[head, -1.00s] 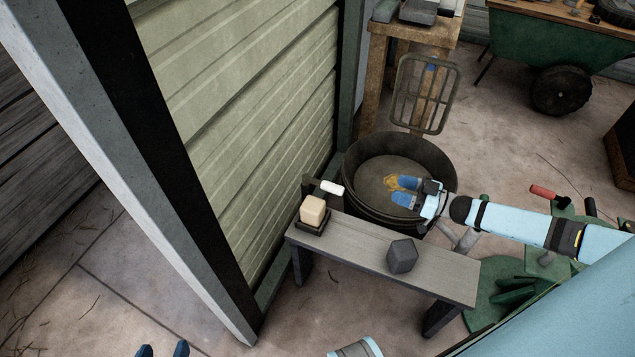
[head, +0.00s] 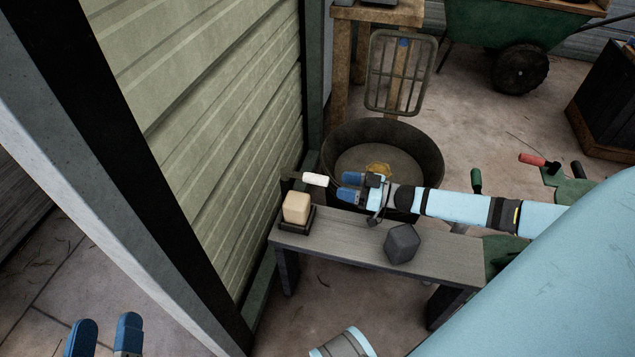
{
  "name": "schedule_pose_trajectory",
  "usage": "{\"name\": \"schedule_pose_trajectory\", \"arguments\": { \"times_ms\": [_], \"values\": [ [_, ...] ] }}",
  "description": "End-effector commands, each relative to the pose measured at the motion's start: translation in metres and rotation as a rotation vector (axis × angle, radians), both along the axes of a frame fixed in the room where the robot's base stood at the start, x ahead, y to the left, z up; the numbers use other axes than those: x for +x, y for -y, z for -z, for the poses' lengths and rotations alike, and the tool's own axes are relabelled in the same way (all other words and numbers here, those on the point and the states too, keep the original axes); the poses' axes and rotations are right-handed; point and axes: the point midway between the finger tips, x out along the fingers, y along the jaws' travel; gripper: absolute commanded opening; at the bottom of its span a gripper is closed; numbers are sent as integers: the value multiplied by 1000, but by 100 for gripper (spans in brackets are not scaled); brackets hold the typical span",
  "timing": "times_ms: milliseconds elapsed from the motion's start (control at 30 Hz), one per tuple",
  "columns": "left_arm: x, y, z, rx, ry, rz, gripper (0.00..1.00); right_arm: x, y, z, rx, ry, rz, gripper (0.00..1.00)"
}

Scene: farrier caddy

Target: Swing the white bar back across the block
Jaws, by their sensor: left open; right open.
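The white bar (head: 315,179) is a short white cylinder at the end of a dark bracket, beside the wall at the bench's back left corner. It points right, behind the tan block (head: 297,207), not across it. The block sits upright in a small dark tray (head: 309,222) on the left end of the grey bench (head: 350,235). My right gripper (head: 340,187) is open and empty, its blue fingers pointing left just short of the bar's free end. My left gripper (head: 106,322) is open and empty at the bottom left, well away from the bench.
A dark grey faceted lump (head: 402,243) sits on the bench's right half. A round dark tub (head: 432,160) stands behind the bench, with something yellow inside and a wire rack (head: 400,72) upright behind it. The ribbed wall (head: 215,120) bounds the left side.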

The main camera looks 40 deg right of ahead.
Motion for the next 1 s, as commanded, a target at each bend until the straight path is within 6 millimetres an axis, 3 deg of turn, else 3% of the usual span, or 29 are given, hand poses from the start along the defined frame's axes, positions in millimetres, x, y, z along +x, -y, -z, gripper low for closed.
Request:
{"name": "schedule_pose_trajectory", "arguments": {
  "times_ms": [300, 400, 833, 1000],
  "values": [
    [-4, 7, -20, -71, 105, 29, 64, 49, -40, 2, 1, 2, 0, 55],
    [-3, 8, -14, -63, 84, 34, 64, 58, -47, 1, 1, 0, 1, 55],
    [-2, 8, -9, -54, 63, 35, 64, 65, -52, 0, 0, 0, 1, 55],
    [-2, 7, -10, -54, 65, 34, 64, 64, -52, 0, 0, 0, 1, 16]
  ]
}}
